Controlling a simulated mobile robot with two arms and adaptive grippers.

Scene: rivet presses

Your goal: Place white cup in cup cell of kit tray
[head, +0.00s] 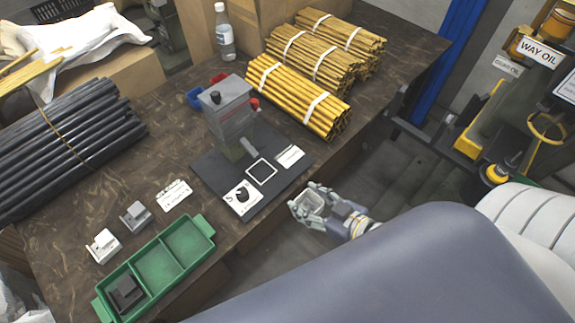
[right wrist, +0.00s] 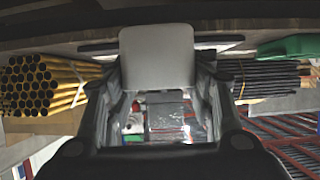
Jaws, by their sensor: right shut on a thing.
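The white cup (head: 313,201) is between the fingers of my right gripper (head: 308,207), which is shut on it. They are off the front edge of the table, beside the dark press mat. In the right wrist view the cup (right wrist: 157,55) shows as a plain pale face between the two fingers. The green kit tray (head: 183,273) lies at the front left of the table, well left of the gripper. A black block (head: 125,292) sits in its near-left compartment; the middle and far compartments look empty. My left gripper is not in view.
A grey press (head: 228,112) stands on a dark mat (head: 208,167) with a square outline. White (head: 103,246) and grey (head: 135,216) fixtures stand behind the tray. Yellow (head: 300,95) and black (head: 65,145) rod bundles lie farther back. A bottle (head: 224,32) stands behind the press.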

